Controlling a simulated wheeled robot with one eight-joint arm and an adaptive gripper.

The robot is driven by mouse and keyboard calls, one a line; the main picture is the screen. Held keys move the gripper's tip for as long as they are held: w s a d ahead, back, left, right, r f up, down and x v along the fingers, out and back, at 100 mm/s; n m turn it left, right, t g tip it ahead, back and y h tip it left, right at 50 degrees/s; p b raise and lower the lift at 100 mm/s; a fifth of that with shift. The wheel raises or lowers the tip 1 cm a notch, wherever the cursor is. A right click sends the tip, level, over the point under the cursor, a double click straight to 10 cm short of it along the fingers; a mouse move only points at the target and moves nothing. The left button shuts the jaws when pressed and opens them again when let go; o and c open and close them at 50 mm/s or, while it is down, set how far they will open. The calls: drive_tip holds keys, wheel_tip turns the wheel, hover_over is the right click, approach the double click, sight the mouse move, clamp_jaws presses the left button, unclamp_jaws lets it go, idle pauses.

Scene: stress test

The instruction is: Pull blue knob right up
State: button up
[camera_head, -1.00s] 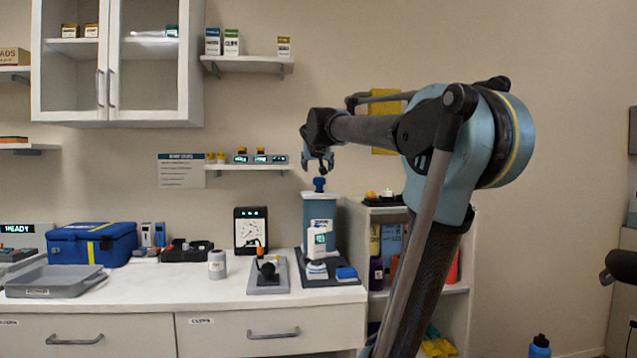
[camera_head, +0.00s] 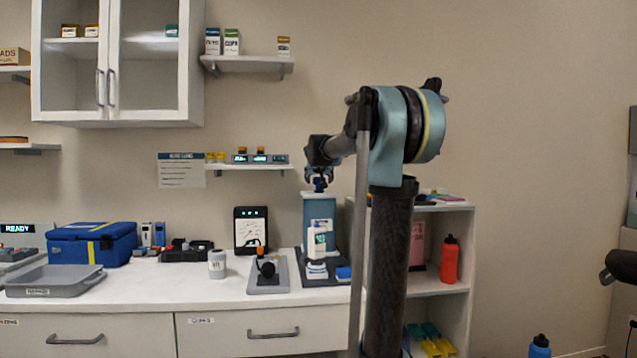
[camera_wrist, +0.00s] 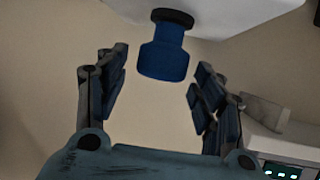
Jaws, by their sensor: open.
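The blue knob (camera_head: 319,185) sits on the white top of a blue-grey stand (camera_head: 316,208) at the right end of the counter. In the wrist view the knob (camera_wrist: 164,52) is a blue cylinder with a black collar, against a white surface at the top. My gripper (camera_head: 318,177) points down at the knob and partly hides it in the head view. In the wrist view my gripper (camera_wrist: 160,75) is open, with a finger on each side of the knob's lower end. Gaps show between both fingers and the knob.
A white dispenser-like item (camera_head: 316,245) stands at the stand's front, beside a small blue block (camera_head: 343,273). A black gauge panel (camera_head: 251,231) and a grey-based device (camera_head: 268,275) are to the left. A wall shelf (camera_head: 248,167) is close behind my gripper.

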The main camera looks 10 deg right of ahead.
drive_tip(key=shift+x, duration=0.8)
